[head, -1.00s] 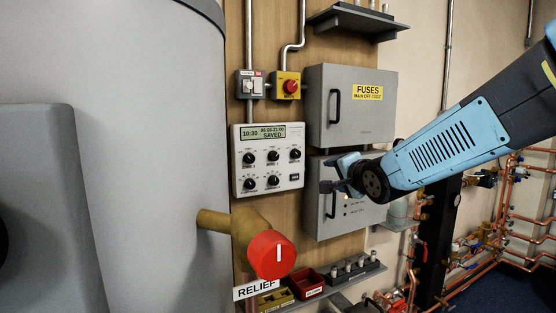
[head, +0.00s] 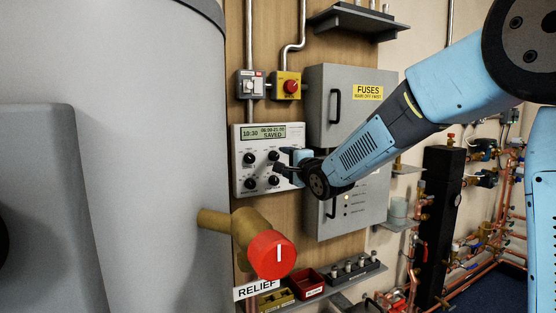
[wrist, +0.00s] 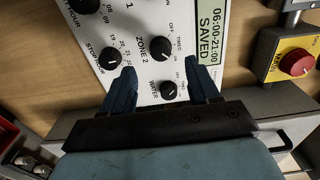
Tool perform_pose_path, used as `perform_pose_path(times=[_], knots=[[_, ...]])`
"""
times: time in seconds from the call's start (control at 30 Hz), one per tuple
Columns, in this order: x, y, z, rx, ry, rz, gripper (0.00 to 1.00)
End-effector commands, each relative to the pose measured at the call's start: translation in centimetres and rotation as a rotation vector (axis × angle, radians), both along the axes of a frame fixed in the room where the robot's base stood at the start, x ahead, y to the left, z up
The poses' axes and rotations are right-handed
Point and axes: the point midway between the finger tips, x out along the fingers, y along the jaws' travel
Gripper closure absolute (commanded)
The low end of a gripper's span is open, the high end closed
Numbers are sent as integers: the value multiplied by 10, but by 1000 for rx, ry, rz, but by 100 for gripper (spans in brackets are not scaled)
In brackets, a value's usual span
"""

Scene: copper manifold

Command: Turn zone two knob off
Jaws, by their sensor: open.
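The zone two knob (wrist: 160,47) is a round black knob beside the "ZONE 2" print on the white controller panel. In the head view, it is the middle knob (head: 273,156) of the top row. The wrist view is turned on its side, and the knob's pointer setting is too small to read surely. My gripper (wrist: 161,66) is open and empty, its two dark fingers apart, with the water knob (wrist: 168,90) showing between them. In the head view, my gripper (head: 281,167) is at the controller's right side and hides the water knob. I cannot tell whether it touches the panel.
The controller's display (head: 263,132) reads "SAVED". A yellow box with a red button (head: 291,86) sits above it. The grey fuse box (head: 350,105) is to the right. A red relief knob (head: 271,254) on a brass pipe stands out below, near the grey tank (head: 160,150).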

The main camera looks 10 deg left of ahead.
Motion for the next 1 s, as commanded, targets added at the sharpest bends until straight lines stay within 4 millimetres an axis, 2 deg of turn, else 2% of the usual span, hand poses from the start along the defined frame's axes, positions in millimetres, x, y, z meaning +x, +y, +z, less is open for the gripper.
perform_pose_path(times=[0.1,0.33,0.77,1.0], knots=[[17,13,-1,-1,2,0,40],[38,29,0,0,0,0,40],[46,35,0,-1,0,0,40],[45,35,0,-1,0,0,60]])
